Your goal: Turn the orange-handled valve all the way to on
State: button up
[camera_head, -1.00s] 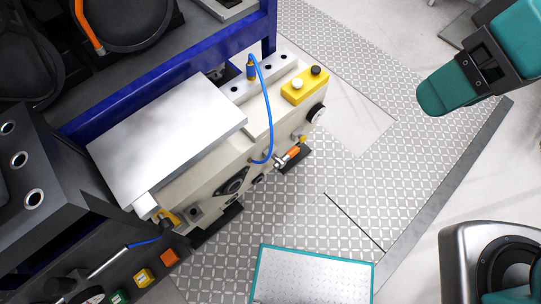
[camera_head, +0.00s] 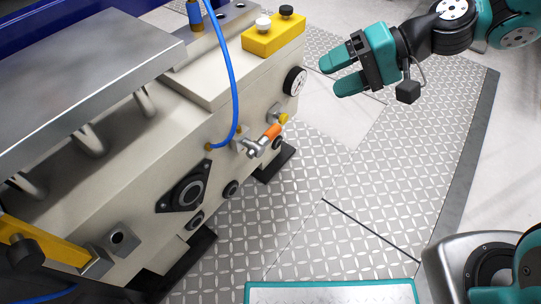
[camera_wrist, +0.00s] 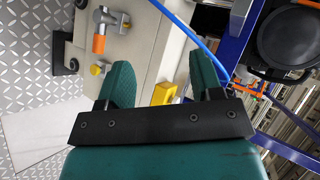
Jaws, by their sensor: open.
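The orange-handled valve (camera_head: 271,132) sits on the side face of the cream machine block (camera_head: 185,148), with a silver body and an orange grip on its lever. In the head view the lever points up and to the right, toward a small yellow knob. The valve also shows in the wrist view (camera_wrist: 99,43), beyond the fingers and left of them. My gripper (camera_head: 328,73) is open and empty, above and to the right of the valve and clear of it. Its two teal fingers also show in the wrist view (camera_wrist: 165,82), spread apart.
A blue hose (camera_head: 233,75) arcs down to the block just left of the valve. A yellow button box (camera_head: 273,36) and a round gauge (camera_head: 295,82) sit near the block's right end. The patterned floor plate (camera_head: 330,165) is clear right of the block.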

aim_at(276, 134)
jog(key=w+d+f+m+t+y+b, duration=0.2)
jog(key=w+f+m+b, duration=0.15)
jog(key=f+b, duration=0.75)
jog(key=w+d+f+m+t+y+b, duration=0.2)
jog(key=w+f+b, duration=0.3)
jog(key=f, duration=1)
jog(key=b+x, duration=0.2)
jog(key=x, duration=0.3)
jog(key=b+x, duration=0.3)
jog(key=x, duration=0.2)
jog(key=s+f+b+x, duration=0.1)
jog(key=b+x, duration=0.2)
jog(key=x, duration=0.2)
jog(key=shift+a+f, duration=0.15)
jog(key=shift+a, duration=0.2)
jog(key=shift+w+a, duration=0.1)
jog(key=shift+a, duration=0.35)
grip_shut()
jog(key=shift+h, duration=0.3)
